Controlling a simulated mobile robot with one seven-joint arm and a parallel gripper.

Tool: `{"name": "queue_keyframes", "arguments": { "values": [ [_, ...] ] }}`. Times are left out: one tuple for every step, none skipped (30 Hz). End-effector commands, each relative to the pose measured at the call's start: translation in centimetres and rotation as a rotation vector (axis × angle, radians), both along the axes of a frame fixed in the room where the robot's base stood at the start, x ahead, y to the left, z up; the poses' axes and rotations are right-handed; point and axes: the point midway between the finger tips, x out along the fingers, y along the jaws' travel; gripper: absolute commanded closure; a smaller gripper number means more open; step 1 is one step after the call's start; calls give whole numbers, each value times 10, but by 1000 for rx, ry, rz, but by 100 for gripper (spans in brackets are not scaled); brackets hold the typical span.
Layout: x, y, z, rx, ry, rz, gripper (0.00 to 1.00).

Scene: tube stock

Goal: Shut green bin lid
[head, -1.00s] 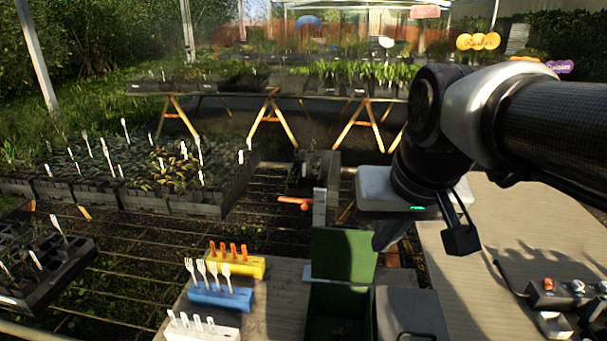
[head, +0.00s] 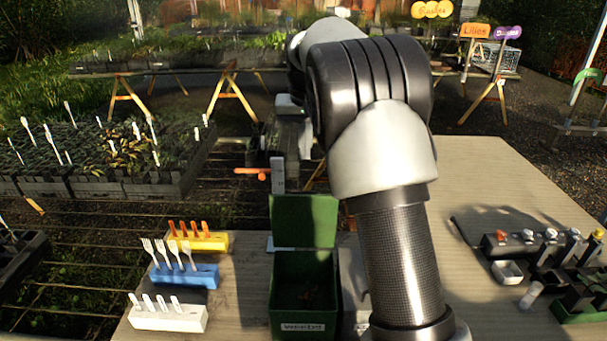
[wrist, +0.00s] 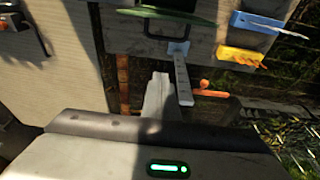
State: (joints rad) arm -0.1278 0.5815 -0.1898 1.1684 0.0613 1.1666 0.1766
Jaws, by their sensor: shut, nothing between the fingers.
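The green bin (head: 303,312) stands at the front of the table, with a white label on its front. Its green lid (head: 304,221) stands upright at the back edge, so the bin is open. In the wrist view a green edge of the lid (wrist: 172,14) shows at the top. My gripper (wrist: 157,80) is shut and empty in the wrist view, beyond the back of the bin and apart from the lid. In the head view my arm hides the fingers.
Yellow (head: 203,242), blue (head: 185,276) and white (head: 168,316) holders sit left of the bin. A dark device (head: 525,246) lies at right. The table between is largely clear.

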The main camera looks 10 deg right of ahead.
Motion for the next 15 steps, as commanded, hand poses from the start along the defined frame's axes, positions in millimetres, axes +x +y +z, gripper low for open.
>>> {"name": "queue_keyframes", "arguments": {
  "values": [
    [1,0,-4,-1,1,0,100],
    [2,0,-7,-1,1,0,100],
    [3,-1,-12,0,3,0,100],
    [3,-1,-17,0,4,0,100],
    [4,-1,-22,0,4,-1,100],
    [6,-2,-29,0,4,-1,100],
    [7,-2,-35,0,4,-1,100],
    [9,-2,-41,0,4,-1,100],
    [10,-3,-50,1,5,-2,100],
    [12,-3,-56,1,5,-2,100],
    [14,-3,-63,1,5,-2,100],
    [16,-4,-71,1,5,-2,100],
    [17,-5,-77,0,4,-1,100],
    [19,-5,-83,-1,4,-1,100],
    [21,-5,-91,-1,4,-1,100]
  ]
}}
